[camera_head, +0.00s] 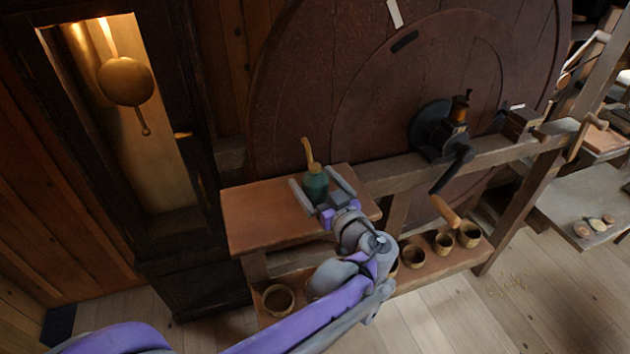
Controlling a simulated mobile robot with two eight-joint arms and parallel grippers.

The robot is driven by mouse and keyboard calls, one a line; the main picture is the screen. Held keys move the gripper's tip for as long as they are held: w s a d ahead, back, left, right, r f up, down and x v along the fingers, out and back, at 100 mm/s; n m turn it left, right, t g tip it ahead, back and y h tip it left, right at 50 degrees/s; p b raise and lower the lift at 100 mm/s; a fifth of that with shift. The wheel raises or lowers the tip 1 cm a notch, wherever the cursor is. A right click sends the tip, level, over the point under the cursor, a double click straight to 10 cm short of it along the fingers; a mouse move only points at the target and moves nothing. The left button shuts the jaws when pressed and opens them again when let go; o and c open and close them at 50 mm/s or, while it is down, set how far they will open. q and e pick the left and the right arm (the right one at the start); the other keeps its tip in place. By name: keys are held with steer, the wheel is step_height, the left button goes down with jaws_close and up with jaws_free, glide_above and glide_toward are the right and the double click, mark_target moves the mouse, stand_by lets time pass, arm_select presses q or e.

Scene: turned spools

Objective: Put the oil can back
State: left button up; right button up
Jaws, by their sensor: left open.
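The oil can (315,184) has a green body and a curved tan spout that points up. It stands upright on the small wooden shelf top (262,212) in front of the big round wheel. My left gripper (323,187) is open, with one finger on each side of the can's body. I cannot tell whether the fingers touch it. The can's lower part is partly hidden by the gripper. My right gripper is not in view.
A lower shelf (426,272) holds several small wooden cups. A crank with a wooden handle (445,211) juts out to the right. A dark clock case with a pendulum (126,82) stands at left. The shelf top's left part is clear.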

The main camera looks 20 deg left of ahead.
arm_select(q)
steer(key=shift+r, duration=0.25)
steer(key=v, duration=1.2)
steer(key=shift+b, duration=0.3)
steer(key=shift+f, duration=0.1)
stand_by(0.5)
